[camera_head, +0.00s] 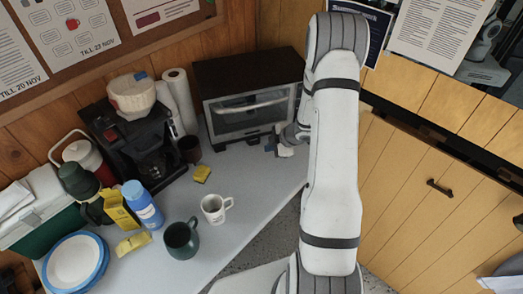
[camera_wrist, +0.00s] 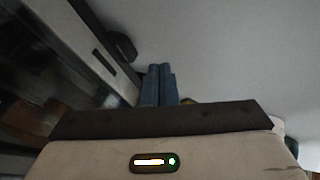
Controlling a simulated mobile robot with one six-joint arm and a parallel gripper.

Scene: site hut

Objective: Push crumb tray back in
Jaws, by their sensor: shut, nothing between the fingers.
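The toaster oven (camera_head: 250,100) stands at the back of the counter, its glass door shut under a long handle. A thin dark strip (camera_head: 250,135) shows low along its front; I cannot tell for sure whether this is the crumb tray or how far it sticks out. My gripper (camera_head: 270,146) is low over the counter by the oven's front right corner. In the wrist view its blue fingers (camera_wrist: 159,70) are shut together and empty. The oven front (camera_wrist: 75,55) runs slanting at left there, with a dark rounded piece (camera_wrist: 122,46) jutting from its base. Contact is unclear.
A coffee maker (camera_head: 135,140), paper rolls (camera_head: 178,102) and a dark mug (camera_head: 190,149) stand left of the oven. A yellow sponge (camera_head: 202,173), white mug (camera_head: 215,208) and dark green mug (camera_head: 181,239) sit nearer. The counter (camera_head: 255,180) before the oven is clear.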

